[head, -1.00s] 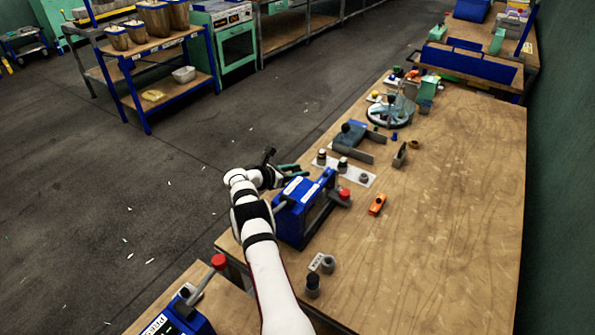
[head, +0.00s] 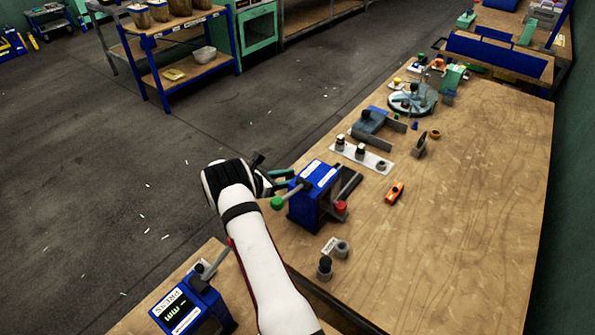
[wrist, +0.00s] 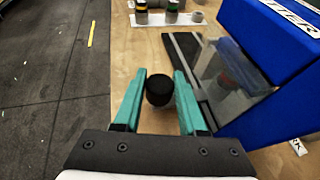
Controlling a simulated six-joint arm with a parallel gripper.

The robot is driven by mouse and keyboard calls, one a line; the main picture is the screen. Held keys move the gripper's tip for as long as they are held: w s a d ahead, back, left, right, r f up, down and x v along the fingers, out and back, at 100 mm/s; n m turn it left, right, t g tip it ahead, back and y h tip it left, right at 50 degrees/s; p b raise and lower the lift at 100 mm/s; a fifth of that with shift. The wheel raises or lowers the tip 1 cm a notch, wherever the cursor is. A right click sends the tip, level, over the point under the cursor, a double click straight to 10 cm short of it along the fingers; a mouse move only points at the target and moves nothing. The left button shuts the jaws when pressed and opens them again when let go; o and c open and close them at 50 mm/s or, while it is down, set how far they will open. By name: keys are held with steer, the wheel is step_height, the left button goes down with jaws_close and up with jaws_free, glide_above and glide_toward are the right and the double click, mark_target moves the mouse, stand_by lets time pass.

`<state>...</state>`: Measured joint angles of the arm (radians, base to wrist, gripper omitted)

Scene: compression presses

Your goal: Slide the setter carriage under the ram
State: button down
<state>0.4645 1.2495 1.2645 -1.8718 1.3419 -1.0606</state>
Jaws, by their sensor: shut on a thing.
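The setter is a blue press (head: 314,190), beside the left edge of the wooden bench in the head view. In the wrist view its blue housing (wrist: 265,50) stands at right, with lettering ending in "TTER". My gripper (head: 284,175) is at the press's left side. In the wrist view its teal fingers (wrist: 160,82) are closed around a round black knob (wrist: 159,92). Dark rails (wrist: 183,48) run beyond the knob, next to a clear guard (wrist: 225,72). The carriage body under the knob and the ram's lower end cannot be made out clearly.
A green-balled lever (head: 278,203) and a red knob (head: 341,207) stick out from the press. A white strip with small parts (head: 368,158) lies behind it. An orange tool (head: 394,192) lies at right. The right part of the bench (head: 460,220) is clear.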

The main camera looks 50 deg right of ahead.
steer(key=shift+s+a, duration=0.1)
steer(key=shift+a, duration=0.05)
steer(key=shift+c, duration=2.3)
jaws_free()
steer(key=v, duration=1.5)
steer(key=shift+a+r, duration=0.2)
steer(key=shift+a, duration=0.05)
